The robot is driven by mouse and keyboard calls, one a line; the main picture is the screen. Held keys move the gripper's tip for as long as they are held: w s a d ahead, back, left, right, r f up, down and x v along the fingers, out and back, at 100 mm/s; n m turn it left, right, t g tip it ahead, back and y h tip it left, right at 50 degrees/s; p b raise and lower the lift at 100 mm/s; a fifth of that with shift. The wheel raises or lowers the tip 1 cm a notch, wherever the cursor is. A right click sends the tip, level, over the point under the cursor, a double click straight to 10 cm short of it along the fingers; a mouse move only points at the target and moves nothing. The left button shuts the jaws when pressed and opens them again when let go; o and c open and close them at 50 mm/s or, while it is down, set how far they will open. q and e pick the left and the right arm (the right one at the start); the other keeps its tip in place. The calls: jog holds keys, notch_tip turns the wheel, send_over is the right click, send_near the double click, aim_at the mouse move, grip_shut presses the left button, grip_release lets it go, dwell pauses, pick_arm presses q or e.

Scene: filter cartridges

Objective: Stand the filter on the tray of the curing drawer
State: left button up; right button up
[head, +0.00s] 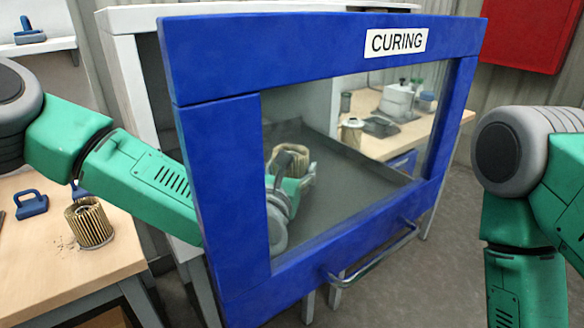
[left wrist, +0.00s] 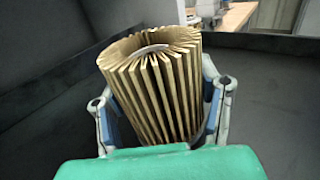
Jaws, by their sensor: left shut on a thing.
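The curing drawer (head: 218,180) is open, with a blue front, a glass pane and a CURING label. Its dark grey tray (head: 345,190) shows through the glass and in the left wrist view (left wrist: 270,105). My left arm reaches in behind the front from the left. My left gripper (head: 300,172) is shut on a tan pleated filter (head: 287,157), over the left part of the tray. In the left wrist view the filter (left wrist: 155,85) sits between both fingers, roughly upright and slightly tilted in the picture. Its lower end is hidden, so I cannot tell whether it touches the tray. My right gripper is out of view.
Another pleated filter (head: 89,224) stands on the left wooden bench (head: 60,262) beside a blue-handled tool (head: 31,204). A back bench (head: 410,140) holds several items. The drawer handle (head: 375,258) juts forward. My right arm is at the right.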

pick_arm(q)
jog(key=shift+f, duration=0.3)
jog(key=o, duration=1.2)
notch_tip(320, 180, up, 10)
